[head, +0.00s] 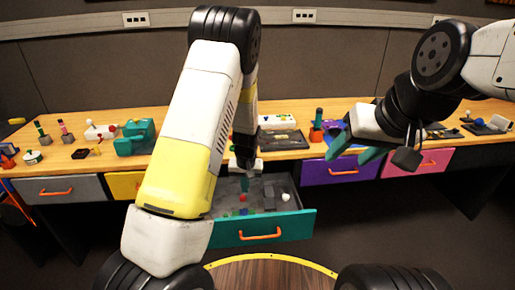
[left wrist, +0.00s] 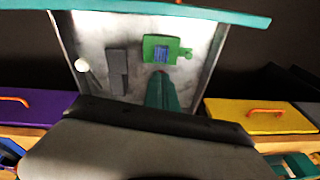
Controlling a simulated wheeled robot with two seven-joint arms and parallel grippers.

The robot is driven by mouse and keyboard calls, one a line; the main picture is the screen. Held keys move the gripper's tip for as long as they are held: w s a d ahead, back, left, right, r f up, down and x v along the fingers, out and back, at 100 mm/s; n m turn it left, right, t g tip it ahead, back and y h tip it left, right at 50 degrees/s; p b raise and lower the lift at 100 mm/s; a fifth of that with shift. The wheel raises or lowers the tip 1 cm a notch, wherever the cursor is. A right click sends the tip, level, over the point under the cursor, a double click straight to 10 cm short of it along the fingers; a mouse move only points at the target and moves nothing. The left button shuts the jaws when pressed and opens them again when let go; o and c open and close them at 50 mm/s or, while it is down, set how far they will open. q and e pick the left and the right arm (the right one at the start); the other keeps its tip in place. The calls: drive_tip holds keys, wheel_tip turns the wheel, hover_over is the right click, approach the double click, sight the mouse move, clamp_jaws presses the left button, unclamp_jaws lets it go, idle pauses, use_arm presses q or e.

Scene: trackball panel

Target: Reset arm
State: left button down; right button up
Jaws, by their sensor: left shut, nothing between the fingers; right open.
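My left gripper (head: 244,184) reaches down over the open drawer with the teal front (head: 290,226). Its teal fingers show in the left wrist view (left wrist: 161,90), shut with nothing between them. Their tips appear close to a green piece with a blue centre (left wrist: 160,50); I cannot tell whether they touch it. A grey block (left wrist: 118,70) and a white ball (left wrist: 82,65) also lie in the drawer. My right gripper (head: 355,147) is open and empty, in front of the purple drawer at the right. My left arm hides part of the desk.
The wooden desk (head: 85,170) carries several small devices and a teal object (head: 135,137). A grey drawer (head: 60,189), a purple drawer (head: 340,171) and a pink drawer (head: 425,162) are closed. A round wooden surface with a yellow rim (head: 270,257) is at the front.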

use_arm(q)
drive_tip(key=s+a+r+t+h, duration=0.1)
drive_tip(key=s+r, duration=0.3)
drive_tip(key=r, duration=0.7)
drive_tip(key=s+r+t+h, duration=0.15)
drive_tip(key=s+r, duration=0.25)
drive_tip(key=r, duration=0.6)
drive_tip(key=s+a+r+t, duration=0.1)
drive_tip(key=s+r, duration=0.5)
drive_tip(key=s, duration=0.3)
drive_tip(key=s+a+r+m+t, duration=0.1)
drive_tip(key=s+r, duration=0.5)
drive_tip(key=s, duration=0.3)
drive_tip(key=shift+s+a+r, duration=0.2)
drive_tip(key=shift+a+r, duration=0.1)
drive_tip(key=shift+a, duration=0.1)
drive_tip(key=shift+h, duration=0.25)
